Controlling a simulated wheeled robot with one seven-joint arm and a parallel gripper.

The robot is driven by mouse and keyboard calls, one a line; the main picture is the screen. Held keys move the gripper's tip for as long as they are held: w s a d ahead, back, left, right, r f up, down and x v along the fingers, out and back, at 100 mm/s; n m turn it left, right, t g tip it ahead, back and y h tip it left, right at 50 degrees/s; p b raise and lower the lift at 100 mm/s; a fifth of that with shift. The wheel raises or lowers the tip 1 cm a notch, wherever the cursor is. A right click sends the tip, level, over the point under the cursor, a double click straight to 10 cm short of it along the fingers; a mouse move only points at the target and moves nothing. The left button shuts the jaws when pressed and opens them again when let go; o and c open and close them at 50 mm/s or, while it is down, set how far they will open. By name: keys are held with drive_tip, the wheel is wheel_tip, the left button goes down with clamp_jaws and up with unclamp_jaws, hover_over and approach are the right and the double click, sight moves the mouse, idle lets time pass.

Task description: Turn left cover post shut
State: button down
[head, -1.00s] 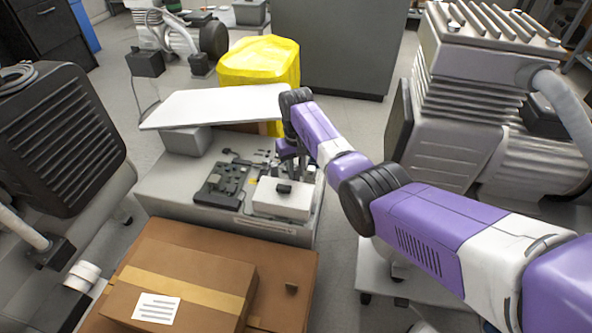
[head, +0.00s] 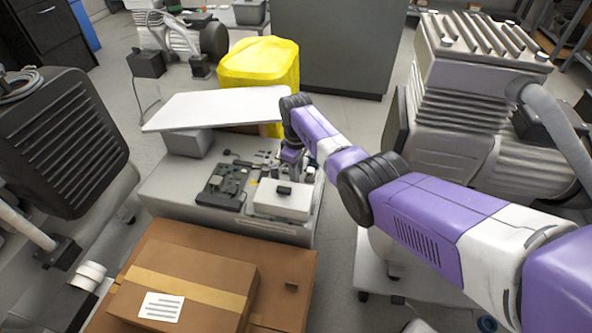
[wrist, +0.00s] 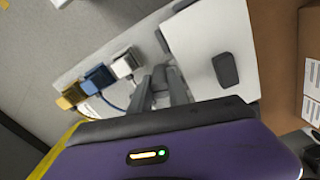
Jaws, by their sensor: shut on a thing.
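A pale cover (head: 282,203) with a dark knob (head: 284,190) sits on the right part of the grey unit. In the wrist view the cover (wrist: 207,40) and its black knob (wrist: 226,69) lie beside my fingers. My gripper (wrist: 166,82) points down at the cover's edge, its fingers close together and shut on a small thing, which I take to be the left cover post. The post itself is hidden between the fingers. In the head view my gripper (head: 290,160) is at the cover's far side, partly hidden by my wrist.
White (wrist: 123,64), blue (wrist: 98,78) and yellow (wrist: 71,95) connectors stand in a row near my fingers. A dark circuit board (head: 226,184) lies left of the cover. A raised white panel (head: 215,107) is behind. Cardboard boxes (head: 190,282) stand in front; a compressor (head: 455,130) stands right.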

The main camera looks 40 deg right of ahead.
drive_tip(key=shift+n, duration=1.5)
drive_tip(key=c, duration=1.2)
unclamp_jaws()
drive_tip(key=shift+c, duration=0.2)
